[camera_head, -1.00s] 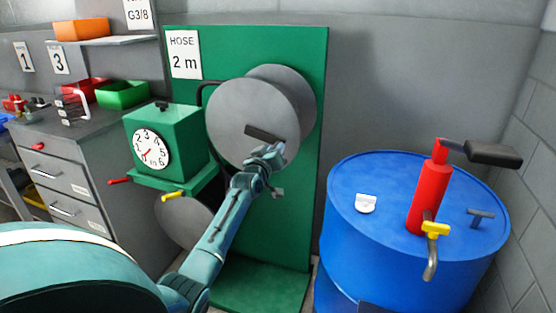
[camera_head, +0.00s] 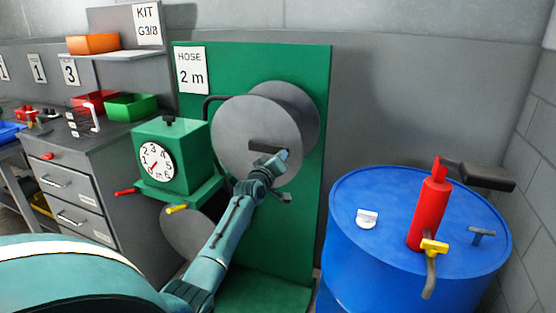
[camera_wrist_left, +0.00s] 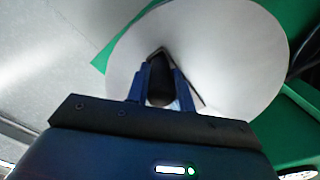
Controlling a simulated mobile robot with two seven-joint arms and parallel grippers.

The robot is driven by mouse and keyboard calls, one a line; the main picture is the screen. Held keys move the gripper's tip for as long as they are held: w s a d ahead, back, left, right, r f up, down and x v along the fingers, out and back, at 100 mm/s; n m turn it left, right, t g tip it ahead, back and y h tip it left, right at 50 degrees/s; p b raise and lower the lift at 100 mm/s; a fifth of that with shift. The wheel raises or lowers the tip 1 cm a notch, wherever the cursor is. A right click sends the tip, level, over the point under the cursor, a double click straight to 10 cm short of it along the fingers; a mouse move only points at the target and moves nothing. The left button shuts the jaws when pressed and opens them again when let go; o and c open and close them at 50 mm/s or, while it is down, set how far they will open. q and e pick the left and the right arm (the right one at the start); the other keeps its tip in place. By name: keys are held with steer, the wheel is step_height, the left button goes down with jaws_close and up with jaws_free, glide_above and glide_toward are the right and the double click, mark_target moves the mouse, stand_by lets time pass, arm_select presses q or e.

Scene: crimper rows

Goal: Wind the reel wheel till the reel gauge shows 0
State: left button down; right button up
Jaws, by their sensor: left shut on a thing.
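The reel wheel (camera_head: 232,130) is a large grey disc on a green upright panel, with a dark crank handle (camera_head: 264,146) on its face. My left gripper (camera_head: 276,163) is at the wheel's face, shut on the handle. In the left wrist view, the blue fingers (camera_wrist_left: 160,88) sit either side of the dark handle (camera_wrist_left: 159,76), against the pale wheel (camera_wrist_left: 220,50). The reel gauge (camera_head: 156,160) is a white dial on a green box. My right gripper is not in view.
A blue drum (camera_head: 345,225) with a red hand pump (camera_head: 430,212) stands at the right. A grey drawer cabinet (camera_head: 85,190) with a green bin (camera_head: 132,107) is at the left. Red and yellow levers stick out below the gauge box.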

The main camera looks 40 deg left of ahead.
arm_select(q)
steer(key=c, duration=1.2)
jaws_free()
steer(key=shift+s, duration=0.1)
steer(key=v, duration=1.3)
steer(key=shift+r, duration=0.15)
steer(key=s+d+f+m+g+h, duration=0.25)
steer(key=s+d+f+m, duration=0.25)
steer(key=d+f, duration=0.35)
steer(key=s+d+f+m+g+h, duration=0.1)
steer(key=s+d+f+m+h, duration=0.25)
steer(key=d+f, duration=0.55)
steer(key=s+d+f+m+g+h, duration=0.1)
steer(key=s+d+f+m, duration=0.1)
steer(key=s+d, duration=0.5)
steer(key=s+d+f+m+g+h+p, duration=0.1)
steer(key=s+d+f+m+g+h, duration=0.1)
steer(key=s+d, duration=0.6)
steer(key=shift+d+f+m, duration=0.35)
steer(key=shift+f+m, duration=0.45)
steer(key=shift+m, duration=0.15)
